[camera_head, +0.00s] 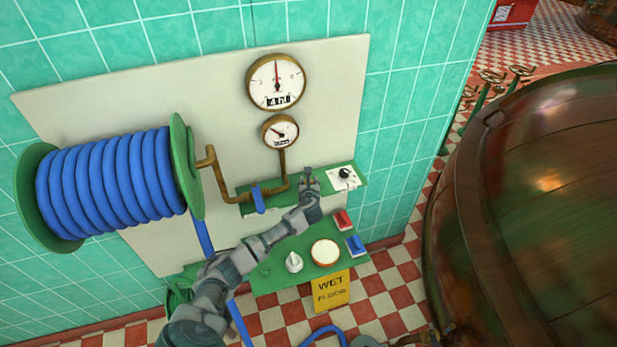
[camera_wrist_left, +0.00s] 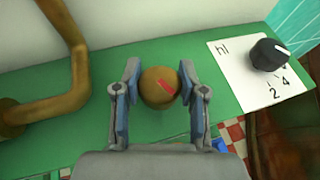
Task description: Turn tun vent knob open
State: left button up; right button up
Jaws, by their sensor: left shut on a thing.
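A round brown knob (camera_wrist_left: 152,100) with a red mark stands on the green shelf (camera_wrist_left: 40,150). The red mark runs slantwise, from upper left to lower right in the left wrist view. My left gripper (camera_wrist_left: 158,82) is shut on this knob, one finger on each side. In the head view my left gripper (camera_head: 309,178) is at the upper green shelf, and the knob is hard to make out there. A black knob (camera_wrist_left: 267,54) with a white pointer line sits on a white plate with figures, right of my gripper; it also shows in the head view (camera_head: 345,173). My right gripper is not in view.
A brass pipe (camera_head: 228,192) with a blue valve handle (camera_head: 258,199) is left of my gripper. Two gauges hang above. A blue hose reel (camera_head: 110,185) is at the left. A lower green shelf holds several items, and a large copper vessel (camera_head: 530,200) stands right.

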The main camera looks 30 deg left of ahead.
pick_arm(q)
jog(key=n+g+y, duration=0.2)
jog(key=n+y, duration=0.1)
jog(key=shift+w+r+n+g+p, duration=0.1)
jog(key=shift+r+n+g+p, duration=0.05)
jog(key=shift+n+g+p, duration=0.2)
jog(key=shift+n+g+y+b, duration=0.3)
jog(key=shift+n+g+y, duration=0.7)
jog(key=shift+n+g, duration=0.25)
jog(key=shift+n, duration=0.3)
jog(key=o, duration=1.2)
jog(key=shift+c, duration=0.2)
jog(key=shift+d+g, duration=0.1)
jog(key=shift+g, duration=0.2)
jog(key=v, duration=1.1)
jog(key=shift+d, duration=0.4)
